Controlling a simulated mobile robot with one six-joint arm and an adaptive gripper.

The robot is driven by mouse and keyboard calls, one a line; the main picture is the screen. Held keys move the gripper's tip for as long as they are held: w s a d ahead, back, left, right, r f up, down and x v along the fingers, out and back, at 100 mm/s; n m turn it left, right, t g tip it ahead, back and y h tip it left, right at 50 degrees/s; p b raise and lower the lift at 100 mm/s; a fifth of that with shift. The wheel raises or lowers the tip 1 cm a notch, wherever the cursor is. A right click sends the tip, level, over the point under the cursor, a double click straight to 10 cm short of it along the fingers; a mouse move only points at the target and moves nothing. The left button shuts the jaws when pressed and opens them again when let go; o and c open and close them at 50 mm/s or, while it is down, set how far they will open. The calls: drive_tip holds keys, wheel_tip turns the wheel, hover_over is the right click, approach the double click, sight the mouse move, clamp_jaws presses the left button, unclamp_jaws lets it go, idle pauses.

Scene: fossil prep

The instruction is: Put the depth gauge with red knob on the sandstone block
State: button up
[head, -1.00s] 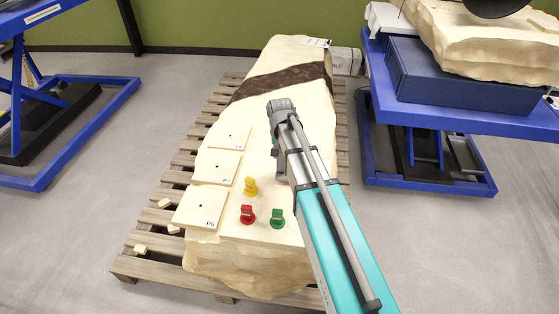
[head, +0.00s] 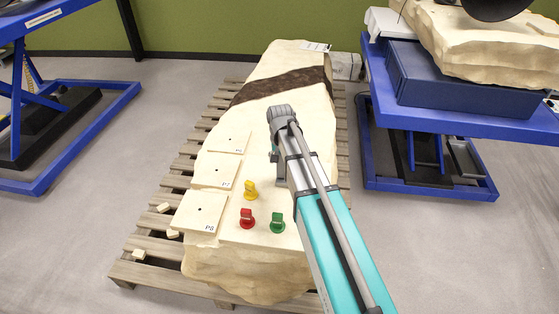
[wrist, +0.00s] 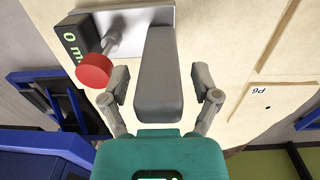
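The depth gauge (wrist: 75,40) shows in the wrist view, with a red knob (wrist: 94,70), a black display reading 0, a grey plate and a grey upright block. It is over or on the pale sandstone block (head: 285,62), which also fills the wrist view's background (wrist: 235,30); I cannot tell whether the plate touches the stone. My gripper (wrist: 160,85) has one finger on each side of the grey block, with narrow gaps visible.
Yellow (head: 250,189), red (head: 247,218) and green (head: 277,222) knobbed pieces stand near the block's front. Several marked tiles, such as the front one (head: 190,208), lie along its left side. A wooden pallet (head: 160,245) is underneath. Blue lift tables stand left (head: 75,165) and right (head: 470,115).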

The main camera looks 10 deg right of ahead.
drive_tip(key=shift+r, duration=0.1)
idle(0.3)
wheel_tip(320, 180, up, 12)
drive_tip(key=p, duration=1.2)
drive_tip(key=shift+a, duration=0.15)
idle(0.6)
drive_tip(key=s+d+n, duration=0.1)
drive_tip(key=s+d, duration=0.1)
drive_tip(key=s, duration=0.7)
drive_tip(key=s+d+n, duration=0.2)
drive_tip(key=s, duration=0.7)
drive_tip(key=shift+s+n, duration=0.15)
drive_tip(key=shift+n, duration=0.15)
